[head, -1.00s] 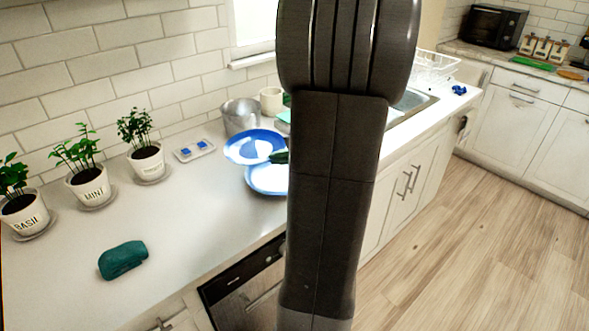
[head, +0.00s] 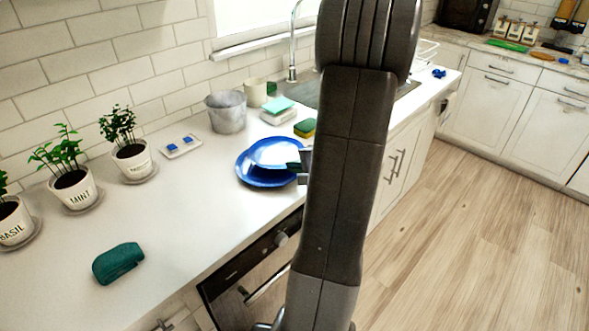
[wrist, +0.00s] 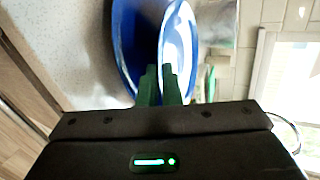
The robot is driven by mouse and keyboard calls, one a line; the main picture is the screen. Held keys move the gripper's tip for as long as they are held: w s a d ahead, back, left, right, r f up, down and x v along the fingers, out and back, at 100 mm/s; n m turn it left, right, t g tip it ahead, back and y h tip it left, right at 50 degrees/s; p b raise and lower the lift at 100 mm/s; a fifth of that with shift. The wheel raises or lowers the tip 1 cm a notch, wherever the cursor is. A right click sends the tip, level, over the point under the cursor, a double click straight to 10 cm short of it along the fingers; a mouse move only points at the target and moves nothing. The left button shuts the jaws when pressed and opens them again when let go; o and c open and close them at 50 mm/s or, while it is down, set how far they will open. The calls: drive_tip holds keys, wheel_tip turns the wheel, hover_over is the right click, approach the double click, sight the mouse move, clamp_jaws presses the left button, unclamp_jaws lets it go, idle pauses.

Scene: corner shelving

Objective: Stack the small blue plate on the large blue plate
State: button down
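The small blue plate (head: 276,151), with a pale, shiny face, is over the large blue plate (head: 250,176) on the counter. In the head view it sits toward the back right of the large plate, whose left and front rim shows. My gripper (head: 299,167) is at its right edge, partly hidden by my arm. In the wrist view, the green fingers (wrist: 160,88) are closed around the near rim of the small plate (wrist: 178,45). The large plate (wrist: 125,40) lies left of it there. Whether the two plates touch is unclear.
A metal pot (head: 227,113), a cup (head: 255,92) and a green-yellow sponge (head: 305,127) stand behind the plates, near the sink. Potted herbs (head: 132,157) line the wall. A teal cloth-like item (head: 118,262) lies at front left. The counter between is clear.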

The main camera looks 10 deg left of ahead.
drive_tip(key=shift+f, duration=0.45)
drive_tip(key=shift+f+b, duration=0.25)
drive_tip(key=shift+b, duration=0.1)
drive_tip(key=c, duration=1.9)
unclamp_jaws()
drive_tip(key=shift+r, duration=0.15)
drive_tip(key=shift+r+p, duration=0.25)
drive_tip(key=shift+p, duration=0.3)
drive_tip(key=b+v, duration=0.2)
drive_tip(key=v, duration=1)
drive_tip(key=shift+f, duration=0.25)
drive_tip(key=p+x, duration=0.1)
drive_tip(key=x, duration=0.9)
drive_tip(key=shift+w+a, duration=0.15)
drive_tip(key=shift+a, duration=0.05)
